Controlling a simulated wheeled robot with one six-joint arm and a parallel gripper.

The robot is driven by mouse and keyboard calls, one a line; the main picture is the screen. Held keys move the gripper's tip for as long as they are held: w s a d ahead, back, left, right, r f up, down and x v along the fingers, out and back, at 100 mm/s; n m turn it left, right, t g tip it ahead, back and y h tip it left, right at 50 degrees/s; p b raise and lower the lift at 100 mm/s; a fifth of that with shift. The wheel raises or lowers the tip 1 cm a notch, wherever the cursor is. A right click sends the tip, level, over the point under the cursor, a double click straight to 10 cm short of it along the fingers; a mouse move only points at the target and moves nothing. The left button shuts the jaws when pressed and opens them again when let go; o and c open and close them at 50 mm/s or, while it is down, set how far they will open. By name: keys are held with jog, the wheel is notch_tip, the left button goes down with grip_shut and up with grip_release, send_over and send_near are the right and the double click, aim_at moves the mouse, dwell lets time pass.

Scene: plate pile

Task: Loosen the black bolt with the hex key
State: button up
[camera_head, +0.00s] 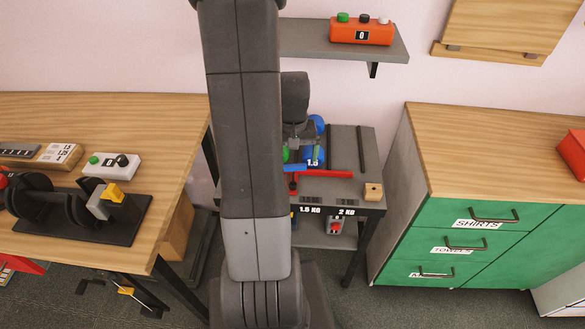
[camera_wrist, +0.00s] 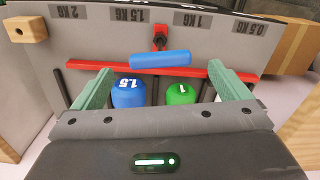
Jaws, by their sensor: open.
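I cannot make out a black bolt or a hex key in either view. My gripper (camera_wrist: 162,70) is open, with its two pale green fingers spread apart in the wrist view. No object is held between them. It hangs over the grey weight stand (camera_wrist: 95,45), beyond my arm in the head view. Below the fingers are a blue weight (camera_wrist: 128,94) marked 1.5 and a green weight (camera_wrist: 181,95) marked 1. A red bar (camera_wrist: 225,72) and a blue cylinder (camera_wrist: 160,60) lie past the fingertips. My arm hides part of the stand in the head view.
A wooden desk (camera_head: 110,110) with a black device (camera_head: 60,205) stands left. A green-drawered cabinet (camera_head: 500,160) stands right, its near top clear. A shelf (camera_head: 310,40) with an orange button box (camera_head: 345,35) is above. A small wooden block (camera_head: 373,191) sits on the stand's corner.

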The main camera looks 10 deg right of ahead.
aim_at(293, 170)
notch_tip(293, 170, down, 8)
jog(key=shift+r, duration=0.25)
jog(key=c, duration=1.1)
jog(key=n+b, duration=0.1)
jog(key=n, duration=0.7)
jog(key=shift+n+b, duration=0.3)
jog(key=shift+b, duration=0.05)
jog(key=n, duration=0.4)
jog(key=shift+b, duration=0.35)
jog(key=n, duration=0.4)
jog(key=shift+n+b, duration=0.3)
jog(key=o, duration=1.1)
